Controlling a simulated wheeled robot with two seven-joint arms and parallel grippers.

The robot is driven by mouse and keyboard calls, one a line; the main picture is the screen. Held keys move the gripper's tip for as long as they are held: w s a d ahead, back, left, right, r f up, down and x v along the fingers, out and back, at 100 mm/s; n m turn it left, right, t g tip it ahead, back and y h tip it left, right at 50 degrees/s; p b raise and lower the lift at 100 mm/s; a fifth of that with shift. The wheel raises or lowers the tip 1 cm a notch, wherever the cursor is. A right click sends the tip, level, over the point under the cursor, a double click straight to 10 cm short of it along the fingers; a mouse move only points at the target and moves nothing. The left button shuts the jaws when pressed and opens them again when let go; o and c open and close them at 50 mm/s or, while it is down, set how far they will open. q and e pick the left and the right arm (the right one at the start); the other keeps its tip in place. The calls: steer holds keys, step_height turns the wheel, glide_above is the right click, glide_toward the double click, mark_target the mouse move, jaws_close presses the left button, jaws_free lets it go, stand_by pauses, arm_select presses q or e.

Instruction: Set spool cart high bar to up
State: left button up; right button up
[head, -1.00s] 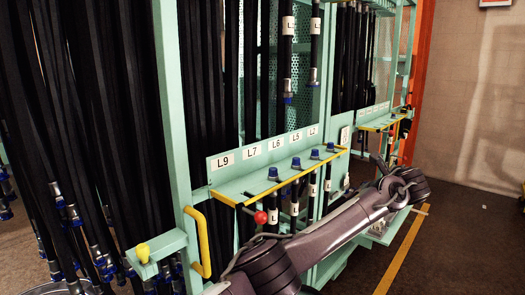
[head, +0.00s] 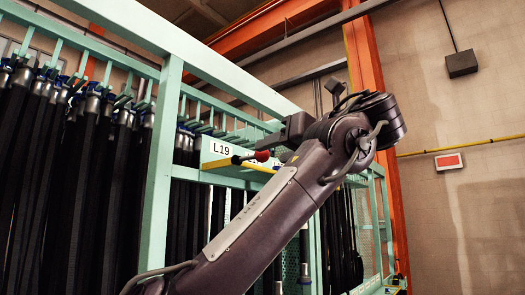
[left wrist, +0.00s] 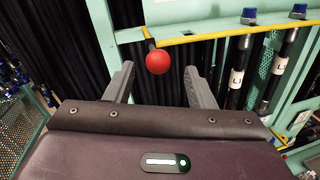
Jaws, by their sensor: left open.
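The spool cart is a tall teal frame (head: 158,180). A high bar with a yellow edge and the label L19 (head: 218,150) crosses it in the head view. A dark lever with a red knob (head: 262,156) shows at that bar. My left arm rises from the bottom, and its left gripper (head: 275,145) is close to the red knob. In the left wrist view the gripper (left wrist: 159,72) is open, with a red ball knob (left wrist: 157,62) between its fingertips, not clamped. The knob sits by the end of a yellow-edged bar (left wrist: 225,32). My right gripper is out of view.
Black hoses (head: 95,170) hang densely in the cart. Blue-capped fittings (left wrist: 249,16) stand on the bar right of the knob in the wrist view.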

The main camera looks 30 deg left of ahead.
mark_target(267, 153)
arm_select(q)
steer(key=p+x, duration=0.2)
steer(key=x, duration=0.2)
steer(key=shift+a+r, duration=0.15)
steer(key=shift+a, duration=0.55)
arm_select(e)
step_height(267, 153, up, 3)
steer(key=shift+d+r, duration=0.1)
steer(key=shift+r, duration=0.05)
arm_select(q)
steer(key=shift+w+d, duration=0.1)
steer(key=shift+d, duration=0.1)
steer(key=shift+a, duration=0.1)
steer(key=c, duration=0.7)
jaws_close()
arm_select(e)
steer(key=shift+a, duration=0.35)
